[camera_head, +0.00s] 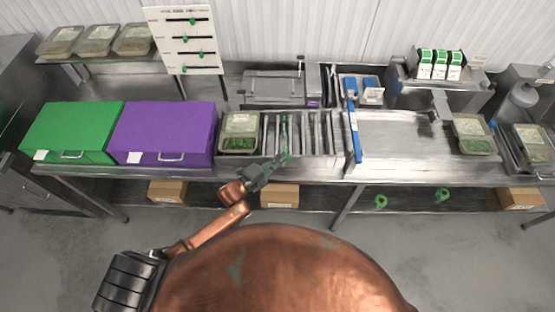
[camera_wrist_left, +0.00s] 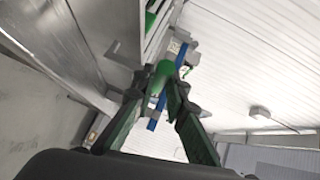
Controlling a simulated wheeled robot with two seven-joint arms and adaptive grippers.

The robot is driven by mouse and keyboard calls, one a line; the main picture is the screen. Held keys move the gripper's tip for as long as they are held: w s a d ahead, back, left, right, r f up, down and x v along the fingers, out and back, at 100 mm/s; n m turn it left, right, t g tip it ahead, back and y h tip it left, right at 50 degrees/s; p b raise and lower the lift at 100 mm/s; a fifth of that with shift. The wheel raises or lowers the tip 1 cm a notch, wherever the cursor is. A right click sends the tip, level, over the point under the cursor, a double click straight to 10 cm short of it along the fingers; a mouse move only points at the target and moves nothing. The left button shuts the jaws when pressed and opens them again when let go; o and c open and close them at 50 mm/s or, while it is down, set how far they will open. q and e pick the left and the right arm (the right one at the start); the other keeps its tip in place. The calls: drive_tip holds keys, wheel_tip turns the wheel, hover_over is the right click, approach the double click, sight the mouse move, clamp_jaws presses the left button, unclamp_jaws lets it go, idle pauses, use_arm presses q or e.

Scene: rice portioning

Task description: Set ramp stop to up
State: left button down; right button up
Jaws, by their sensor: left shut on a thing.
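A metal rack of sloped lanes (camera_head: 318,140) stands at the middle of the counter. A slim green piece (camera_head: 284,130) shows along one lane; I cannot tell whether this is the ramp stop. My left gripper (camera_head: 280,160) is at the front edge of the rack, its fingers pointing up and right. In the left wrist view, the left gripper (camera_wrist_left: 157,90) is shut on a green rounded handle (camera_wrist_left: 162,70) between its fingertips. The fingers hide part of the handle, and its up or down position cannot be read. My right gripper is not in view.
A purple box (camera_head: 165,130) and a green box (camera_head: 75,130) stand left of the rack. A food tray (camera_head: 240,130) sits beside its lanes. A blue bar (camera_head: 354,130) lies to the right. A board with green sliders (camera_head: 186,40) stands behind. The steel counter (camera_head: 400,140) farther right is mostly clear.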

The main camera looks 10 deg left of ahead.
use_arm(q)
drive_tip(key=c, duration=2.3)
unclamp_jaws()
drive_tip(key=shift+w+r, duration=0.1)
drive_tip(key=shift+r, duration=0.25)
drive_tip(key=o, duration=0.4)
drive_tip(key=shift+c, duration=0.2)
drive_tip(key=v, duration=1.2)
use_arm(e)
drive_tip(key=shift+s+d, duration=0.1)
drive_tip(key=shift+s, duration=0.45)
use_arm(q)
drive_tip(key=shift+f, duration=0.1)
